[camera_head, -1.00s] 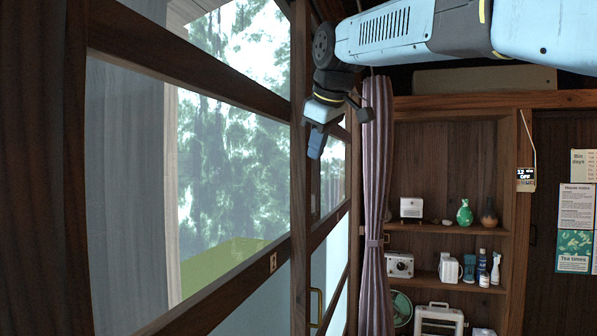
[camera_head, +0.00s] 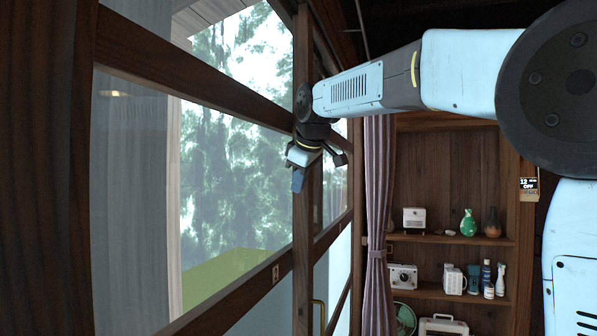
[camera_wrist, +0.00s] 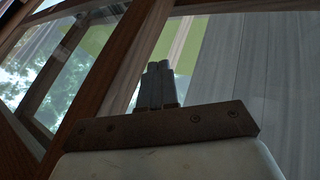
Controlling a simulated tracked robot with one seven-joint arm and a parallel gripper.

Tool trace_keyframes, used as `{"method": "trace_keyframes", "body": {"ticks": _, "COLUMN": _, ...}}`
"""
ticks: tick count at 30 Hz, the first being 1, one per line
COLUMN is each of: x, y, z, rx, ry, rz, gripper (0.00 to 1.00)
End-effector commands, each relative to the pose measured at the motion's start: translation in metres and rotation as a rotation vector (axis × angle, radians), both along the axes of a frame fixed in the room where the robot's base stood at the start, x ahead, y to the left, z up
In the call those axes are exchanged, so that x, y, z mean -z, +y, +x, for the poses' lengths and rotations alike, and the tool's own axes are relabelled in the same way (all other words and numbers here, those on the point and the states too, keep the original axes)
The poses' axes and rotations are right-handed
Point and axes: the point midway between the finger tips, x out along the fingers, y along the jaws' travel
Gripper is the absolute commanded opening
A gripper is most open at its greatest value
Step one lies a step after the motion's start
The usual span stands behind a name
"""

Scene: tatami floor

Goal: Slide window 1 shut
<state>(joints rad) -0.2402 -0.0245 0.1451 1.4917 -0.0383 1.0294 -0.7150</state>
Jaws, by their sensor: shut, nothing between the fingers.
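A wooden-framed sliding window with large glass panes (camera_head: 230,180) fills the left of the head view. A small tag, too small to read, sits on its lower rail (camera_head: 276,273). A second framed pane (camera_head: 334,190) stands behind its right-hand upright (camera_head: 303,230). A brass handle (camera_head: 320,302) shows low beside that upright. My gripper (camera_head: 297,182) points down in front of the upright; I cannot tell if it touches. In the wrist view my gripper (camera_wrist: 158,68) is shut and empty, with wooden frame bars and glass beyond its fingertips.
A gathered mauve curtain (camera_head: 377,220) hangs right of the window. Beyond it, a wooden shelf unit (camera_head: 440,240) holds a green vase (camera_head: 468,223), bottles and small appliances. My arm crosses the upper right of the head view.

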Motion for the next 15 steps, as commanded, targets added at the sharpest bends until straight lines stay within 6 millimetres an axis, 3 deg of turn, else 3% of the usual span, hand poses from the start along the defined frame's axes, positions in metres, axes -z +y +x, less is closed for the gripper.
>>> {"method": "trace_keyframes", "body": {"ticks": 6, "x": -0.001, "y": -0.008, "z": 0.022, "rx": 0.001, "ry": 0.0, "rz": 0.001, "gripper": 0.0}}
{"method": "trace_keyframes", "body": {"ticks": 15, "x": -0.001, "y": -0.01, "z": 0.027, "rx": 0.0, "ry": 0.0, "rz": 0.0, "gripper": 0.0}}
